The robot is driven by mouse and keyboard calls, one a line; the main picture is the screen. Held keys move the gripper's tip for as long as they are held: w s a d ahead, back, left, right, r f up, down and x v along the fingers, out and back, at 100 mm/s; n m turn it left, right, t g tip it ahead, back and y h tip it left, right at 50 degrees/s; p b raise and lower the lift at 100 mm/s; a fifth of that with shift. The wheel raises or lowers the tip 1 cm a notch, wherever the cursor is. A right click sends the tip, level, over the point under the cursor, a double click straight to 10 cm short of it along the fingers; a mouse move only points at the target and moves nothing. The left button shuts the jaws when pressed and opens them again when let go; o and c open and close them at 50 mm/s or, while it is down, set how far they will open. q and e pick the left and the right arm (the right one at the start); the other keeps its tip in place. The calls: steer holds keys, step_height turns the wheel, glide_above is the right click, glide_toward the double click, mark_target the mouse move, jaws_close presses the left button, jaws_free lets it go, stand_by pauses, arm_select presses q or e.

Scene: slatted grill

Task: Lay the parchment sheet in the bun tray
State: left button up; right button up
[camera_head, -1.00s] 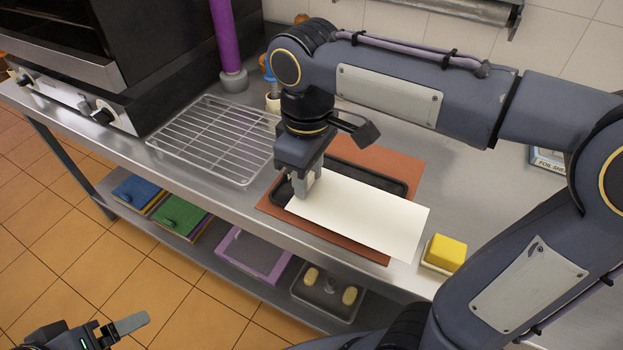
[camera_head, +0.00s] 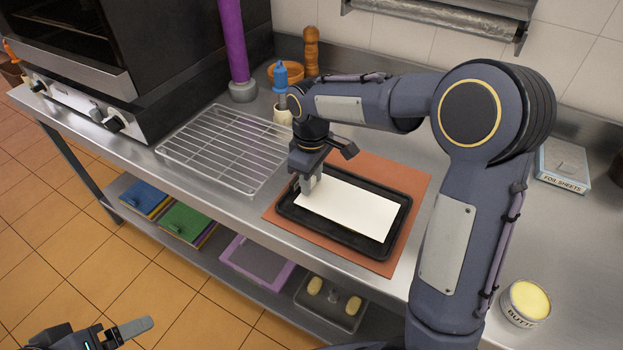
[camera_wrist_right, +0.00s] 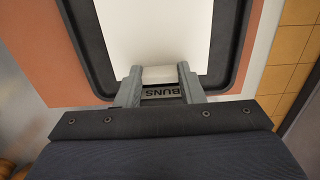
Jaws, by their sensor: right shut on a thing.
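The white parchment sheet (camera_head: 347,209) lies over the floor of the black bun tray (camera_head: 330,238), inside its rim as far as I can see. In the right wrist view the sheet (camera_wrist_right: 152,35) is between the dark tray walls (camera_wrist_right: 232,45), and the word BUNS shows at the near end. My right gripper (camera_head: 309,185) is shut on the sheet's left end, low in the tray; its fingers (camera_wrist_right: 160,88) also show in the wrist view. My left gripper (camera_head: 128,328) is at the lower left, away from the tray, only partly visible.
The tray sits on an orange-brown mat (camera_head: 388,267). A wire rack (camera_head: 222,150) is to its left. A butter tub (camera_head: 525,303) and foil sheets box (camera_head: 562,163) stand right. A holder with a blue-topped tool (camera_head: 283,105) is behind. My right arm covers part of the counter.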

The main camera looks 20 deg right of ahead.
steer(key=shift+f, duration=0.35)
steer(key=shift+f, duration=0.15)
steer(key=o, duration=1)
steer(key=shift+c, duration=0.2)
